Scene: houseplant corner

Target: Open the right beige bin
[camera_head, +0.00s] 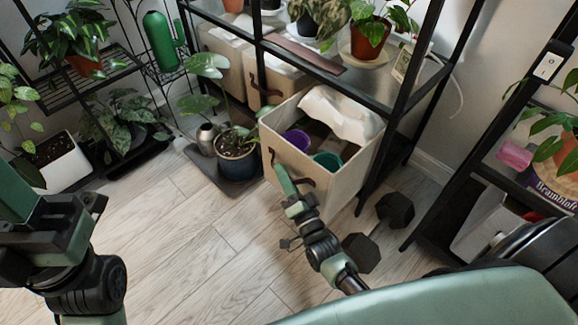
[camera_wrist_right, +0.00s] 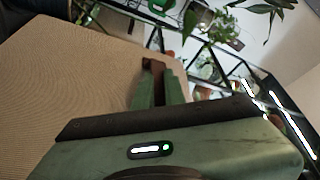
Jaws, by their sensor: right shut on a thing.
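The right beige bin (camera_head: 340,185) is pulled well out from the lower shelf in the head view, so its open top shows. Inside are a purple pot (camera_head: 297,139), a teal pot (camera_head: 328,160) and a crumpled white bag (camera_head: 340,113). My right gripper (camera_head: 285,180) is at the bin's front face, shut on its dark brown strap handle (camera_head: 304,181). In the right wrist view the fingers (camera_wrist_right: 158,88) close around the brown strap (camera_wrist_right: 154,68), beside the beige fabric (camera_wrist_right: 75,85). My left arm is at the left of the head view; its fingertips do not show clearly.
A potted plant (camera_head: 236,155) stands on a dark mat just left of the bin. A black dumbbell (camera_head: 378,235) lies on the floor right of my right gripper. Other beige bins (camera_head: 272,80) sit under the black shelf. The wooden floor (camera_head: 200,240) in front is clear.

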